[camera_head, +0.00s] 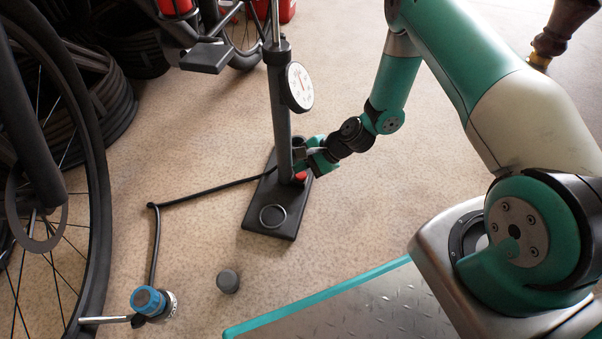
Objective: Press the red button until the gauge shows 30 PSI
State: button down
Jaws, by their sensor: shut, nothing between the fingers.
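The red button (301,176) sits low on the black base plate (253,211) of a floor pump, at the foot of the pump's upright tube (281,118). The round white gauge (300,87) is fixed to the tube higher up. Its face is turned sideways and too small for me to read the needle. My gripper (308,168) is shut and empty, pointing down at the button. Its fingertips are at or just above the button. I cannot tell whether they touch it or whether the button is pushed down. My gripper partly hides the button.
A black hose (190,197) runs from the pump to a blue-capped valve fitting (148,300) at lower left. A grey cap (228,281) lies on the carpet. A bicycle wheel (95,170) stands at left. Stacked tyres (118,95) are behind. A wooden furniture leg (560,30) is at upper right.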

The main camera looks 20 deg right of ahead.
jog(key=shift+f, duration=0.1)
dwell(0.5)
jog(key=shift+f, duration=0.35)
jog(key=shift+f+b, duration=0.3)
jog(key=shift+f, duration=0.2)
dwell(0.6)
jog(key=shift+r, duration=0.1)
jog(key=shift+r+p, duration=0.85)
jog(key=shift+p, duration=0.15)
jog(key=shift+r, duration=0.1)
notch_tip(320, 180, up, 5)
jog(key=p, duration=0.5)
